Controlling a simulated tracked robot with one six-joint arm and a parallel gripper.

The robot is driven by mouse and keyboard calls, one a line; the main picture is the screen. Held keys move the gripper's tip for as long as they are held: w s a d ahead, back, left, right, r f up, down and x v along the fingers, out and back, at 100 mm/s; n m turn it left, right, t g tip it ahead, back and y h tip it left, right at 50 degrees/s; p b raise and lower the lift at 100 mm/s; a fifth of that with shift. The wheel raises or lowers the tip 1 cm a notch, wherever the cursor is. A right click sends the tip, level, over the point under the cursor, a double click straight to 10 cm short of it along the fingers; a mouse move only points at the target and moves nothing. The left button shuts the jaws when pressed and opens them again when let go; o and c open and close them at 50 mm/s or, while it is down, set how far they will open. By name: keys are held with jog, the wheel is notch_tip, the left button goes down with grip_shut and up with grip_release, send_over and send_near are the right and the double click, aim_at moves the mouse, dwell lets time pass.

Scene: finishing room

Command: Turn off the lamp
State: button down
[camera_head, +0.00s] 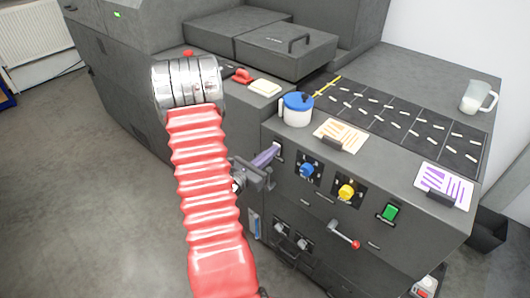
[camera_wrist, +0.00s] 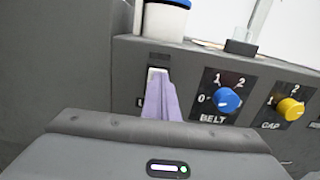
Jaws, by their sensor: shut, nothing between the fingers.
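My gripper (camera_head: 272,151) has lavender fingers, shut together and empty, reaching to the left end of the machine's front panel. In the wrist view the fingers (camera_wrist: 159,84) point at a dark switch plate (camera_wrist: 158,67). A label beginning with "L" shows beside the plate, its rest hidden by the fingers. The fingertips are at or very near the plate; I cannot tell whether they touch it. The switch's position is hidden. No lamp itself can be made out.
Right of the plate are a blue BELT knob (camera_head: 307,170), a yellow knob (camera_head: 346,191), a green switch (camera_head: 390,212) and a red-tipped lever (camera_head: 344,236). Open floor lies left.

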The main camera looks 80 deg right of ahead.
jog(key=shift+d+r, duration=0.45)
jog(key=shift+r, duration=0.15)
jog(key=v, duration=1.4)
jog(key=shift+a+r, duration=0.35)
jog(key=shift+a, duration=0.1)
